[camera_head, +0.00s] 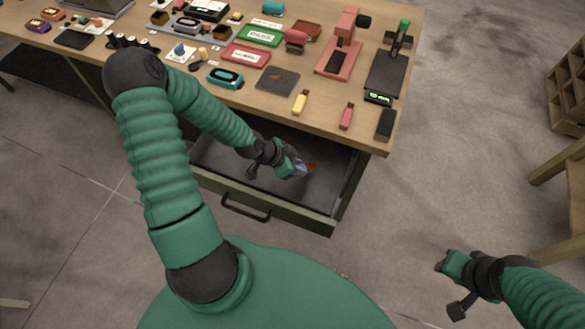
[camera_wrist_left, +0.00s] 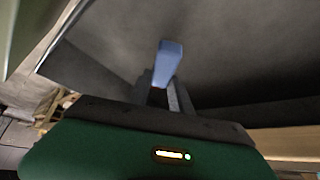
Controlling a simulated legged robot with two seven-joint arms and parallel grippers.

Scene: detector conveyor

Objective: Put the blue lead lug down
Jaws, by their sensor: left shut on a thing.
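The blue lead lug (camera_wrist_left: 168,62) stands out between the fingertips of my left gripper in the left wrist view. My left gripper (camera_head: 291,169) is shut on it, over the open drawer (camera_head: 228,178) under the bench. The lug (camera_head: 299,169) shows small at the fingertips in the head view. Behind the lug, the wrist view shows a dark grey drawer interior (camera_wrist_left: 240,50); the gap between lug and drawer floor cannot be judged. My right gripper (camera_head: 442,263) is at the lower right, away from the bench, and its finger opening is unclear.
The drawer front has a dark handle (camera_head: 245,208).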

